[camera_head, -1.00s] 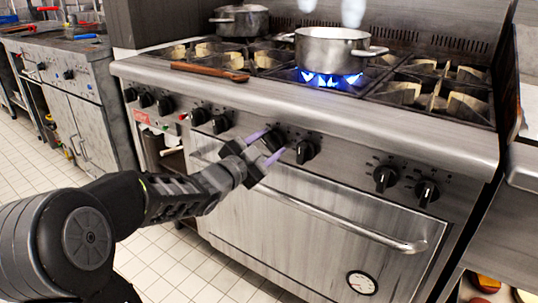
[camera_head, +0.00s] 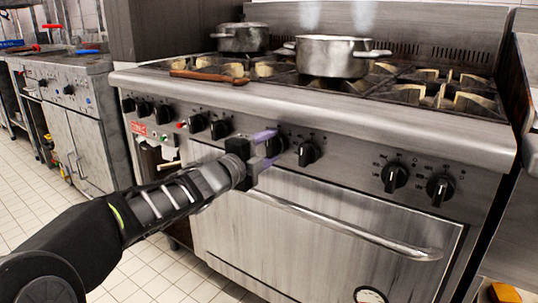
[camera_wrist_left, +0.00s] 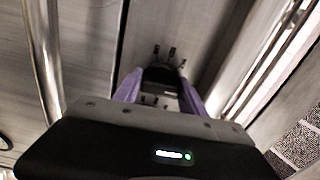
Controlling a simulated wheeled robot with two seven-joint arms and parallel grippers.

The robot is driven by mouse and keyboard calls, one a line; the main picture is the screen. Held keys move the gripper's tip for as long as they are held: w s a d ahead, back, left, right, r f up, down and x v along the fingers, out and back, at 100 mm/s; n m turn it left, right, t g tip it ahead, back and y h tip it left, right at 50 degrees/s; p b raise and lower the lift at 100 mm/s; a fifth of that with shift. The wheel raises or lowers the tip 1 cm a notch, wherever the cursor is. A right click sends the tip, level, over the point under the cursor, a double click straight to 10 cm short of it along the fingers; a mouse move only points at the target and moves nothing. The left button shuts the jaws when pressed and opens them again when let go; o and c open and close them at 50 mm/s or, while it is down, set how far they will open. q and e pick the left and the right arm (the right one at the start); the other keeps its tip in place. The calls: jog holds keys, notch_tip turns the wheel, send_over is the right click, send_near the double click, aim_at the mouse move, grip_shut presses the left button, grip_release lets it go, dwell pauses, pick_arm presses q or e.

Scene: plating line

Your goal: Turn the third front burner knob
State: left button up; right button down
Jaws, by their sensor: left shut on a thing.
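The stove's front panel (camera_head: 350,168) carries a row of black knobs. My left gripper (camera_head: 273,147) is at the panel, its two purple fingers shut on a black knob (camera_head: 278,145) just left of another black knob (camera_head: 308,154). In the left wrist view the fingers sit on either side of the gripped knob (camera_wrist_left: 162,76), and its lower part is partly hidden. The knob's exact angle is hard to tell. A steel pot (camera_head: 330,57) stands on a burner with no flame visible under it. My right gripper is not in view.
The oven door handle (camera_head: 340,228) runs across below the knobs. More knobs (camera_head: 395,177) are at the right and several at the left. A dark pot (camera_head: 240,38) and a wooden-handled tool (camera_head: 208,77) are on the stove top. The tiled floor (camera_head: 150,270) is clear at lower left.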

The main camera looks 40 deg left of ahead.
pick_arm(q)
jog(key=shift+m, duration=0.5)
jog(key=o, duration=1.3)
jog(key=s+p, duration=0.2)
jog(key=s, duration=0.5)
jog(key=shift+s+d, duration=0.1)
jog(key=shift+s, duration=0.3)
